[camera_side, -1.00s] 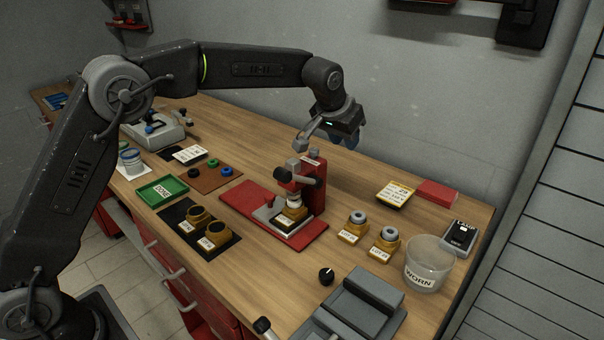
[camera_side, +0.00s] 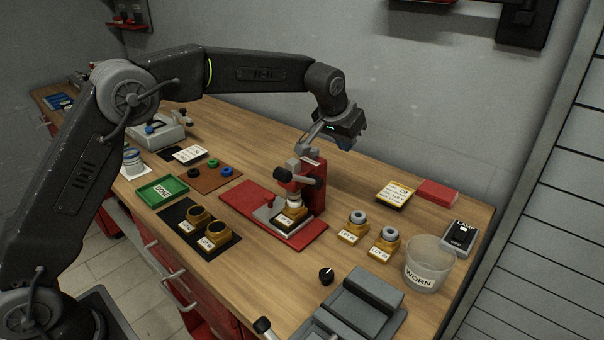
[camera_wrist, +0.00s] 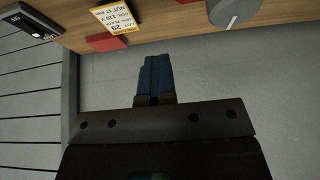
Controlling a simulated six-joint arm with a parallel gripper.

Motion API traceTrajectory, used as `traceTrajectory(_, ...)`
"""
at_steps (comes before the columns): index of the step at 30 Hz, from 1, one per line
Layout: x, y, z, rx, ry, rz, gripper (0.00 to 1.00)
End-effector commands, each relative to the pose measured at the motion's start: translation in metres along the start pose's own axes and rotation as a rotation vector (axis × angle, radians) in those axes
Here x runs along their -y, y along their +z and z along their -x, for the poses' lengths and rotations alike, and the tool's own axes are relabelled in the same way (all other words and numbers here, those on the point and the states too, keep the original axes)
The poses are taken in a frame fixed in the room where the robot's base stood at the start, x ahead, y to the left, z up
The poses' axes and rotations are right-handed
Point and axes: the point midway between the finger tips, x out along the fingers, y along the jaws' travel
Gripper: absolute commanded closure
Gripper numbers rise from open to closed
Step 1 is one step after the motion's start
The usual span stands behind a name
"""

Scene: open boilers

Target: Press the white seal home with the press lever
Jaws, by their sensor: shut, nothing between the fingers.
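The red press (camera_side: 311,187) stands on a red base plate on the bench.
Two ring-topped yellow housings (camera_side: 353,228) (camera_side: 384,243) and a clear WORN cup (camera_side: 428,263) stand right of the press. A yellow card (camera_side: 396,194) and red box (camera_side: 437,193) lie behind them. A green tray (camera_side: 162,191) and black mat (camera_side: 184,211) are left.

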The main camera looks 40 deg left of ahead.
Motion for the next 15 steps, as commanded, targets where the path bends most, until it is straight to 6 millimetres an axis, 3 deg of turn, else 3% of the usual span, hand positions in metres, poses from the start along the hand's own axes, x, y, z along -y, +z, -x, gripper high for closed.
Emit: traceTrajectory(15, 0.0002, -0.0002, -0.0082, -0.001, 0.000, 0.000, 1.00)
